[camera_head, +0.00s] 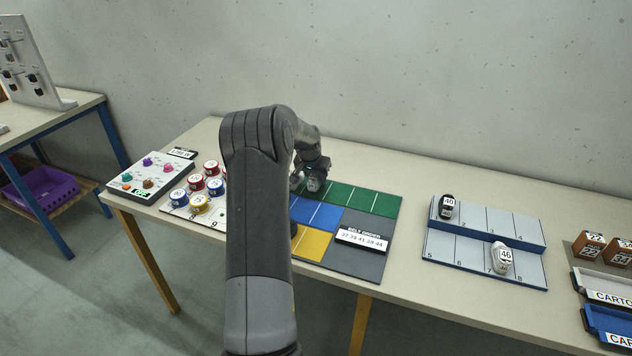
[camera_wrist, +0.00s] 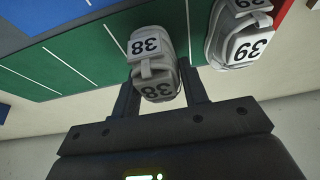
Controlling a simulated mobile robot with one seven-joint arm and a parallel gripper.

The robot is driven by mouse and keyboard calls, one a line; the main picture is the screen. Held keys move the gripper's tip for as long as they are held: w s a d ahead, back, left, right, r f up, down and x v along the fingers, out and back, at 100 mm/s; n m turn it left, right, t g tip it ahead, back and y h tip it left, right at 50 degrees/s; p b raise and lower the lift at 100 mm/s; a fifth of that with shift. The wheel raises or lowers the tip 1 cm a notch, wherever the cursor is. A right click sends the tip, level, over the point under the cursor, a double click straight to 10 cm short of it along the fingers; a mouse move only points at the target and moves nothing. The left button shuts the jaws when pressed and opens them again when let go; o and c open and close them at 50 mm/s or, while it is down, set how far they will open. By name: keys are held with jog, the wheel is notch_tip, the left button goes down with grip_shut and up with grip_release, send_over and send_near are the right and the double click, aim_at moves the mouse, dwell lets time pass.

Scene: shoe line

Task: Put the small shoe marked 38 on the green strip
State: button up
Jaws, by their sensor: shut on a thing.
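The small grey-white shoe marked 38 (camera_wrist: 152,62) is between the two fingers of my gripper (camera_wrist: 160,92), which is shut on it. In the head view the held shoe (camera_head: 313,184) shows partly below my gripper (camera_head: 312,172), at the left part of the green strip (camera_head: 362,199). In the wrist view the shoe is over the green strip (camera_wrist: 85,62), beside a white dividing line; I cannot tell whether it touches the strip. A similar shoe marked 39 (camera_wrist: 240,35) stands in the neighbouring space to the right, near a red edge.
Round tins (camera_head: 200,204) stand left of my arm. A numbered rack (camera_head: 480,250) with two shoes is at right. The strip's right spaces are clear.

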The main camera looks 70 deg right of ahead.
jog(key=shift+f, duration=0.9)
jog(key=o, duration=1)
jog(key=shift+f, duration=0.15)
jog(key=v, duration=1.2)
